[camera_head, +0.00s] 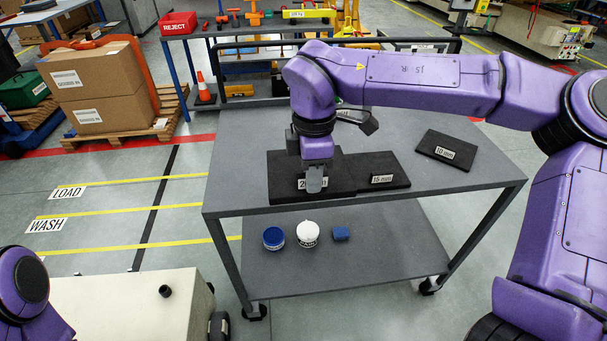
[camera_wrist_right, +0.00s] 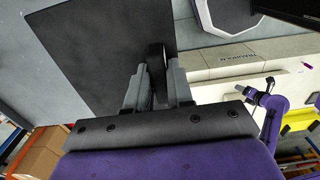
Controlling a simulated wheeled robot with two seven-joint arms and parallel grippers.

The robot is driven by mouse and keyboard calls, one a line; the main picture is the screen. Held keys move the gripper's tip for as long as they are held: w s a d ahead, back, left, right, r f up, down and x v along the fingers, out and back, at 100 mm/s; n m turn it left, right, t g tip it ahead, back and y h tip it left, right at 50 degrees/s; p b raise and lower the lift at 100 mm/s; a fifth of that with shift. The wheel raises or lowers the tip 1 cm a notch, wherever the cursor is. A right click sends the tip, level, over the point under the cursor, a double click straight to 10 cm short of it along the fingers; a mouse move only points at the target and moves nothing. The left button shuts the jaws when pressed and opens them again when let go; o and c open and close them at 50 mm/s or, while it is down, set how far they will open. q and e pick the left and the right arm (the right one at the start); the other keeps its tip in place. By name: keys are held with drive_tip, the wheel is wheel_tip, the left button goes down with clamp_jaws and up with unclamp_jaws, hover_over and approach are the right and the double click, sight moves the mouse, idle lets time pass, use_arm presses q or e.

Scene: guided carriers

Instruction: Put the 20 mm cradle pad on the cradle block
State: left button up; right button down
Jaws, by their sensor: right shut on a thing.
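The 20 mm cradle pad (camera_head: 264,185) is a black slab near the front left of the grey cart top. Its white label is partly hidden by my right gripper (camera_head: 314,185). The right gripper points down at the pad's front edge. In the right wrist view the gripper (camera_wrist_right: 157,85) is shut on a black edge between its fingers, and the dark pad (camera_wrist_right: 85,45) spreads out beyond it. I cannot tell whether the pad is lifted off the cart. I cannot make out the cradle block for sure. My left gripper is out of view.
A 15 mm pad (camera_head: 380,172) lies right beside the 20 mm pad, and a 10 mm pad (camera_head: 447,149) lies farther right. The lower shelf (camera_head: 380,260) holds a blue tub (camera_head: 273,238), a white tub (camera_head: 307,233) and a blue block (camera_head: 341,233). A cream body (camera_head: 120,300) stands at lower left.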

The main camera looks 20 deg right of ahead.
drive_tip(key=shift+r+p, duration=1.35)
drive_tip(key=shift+r, duration=1.1)
drive_tip(key=shift+f, duration=0.1)
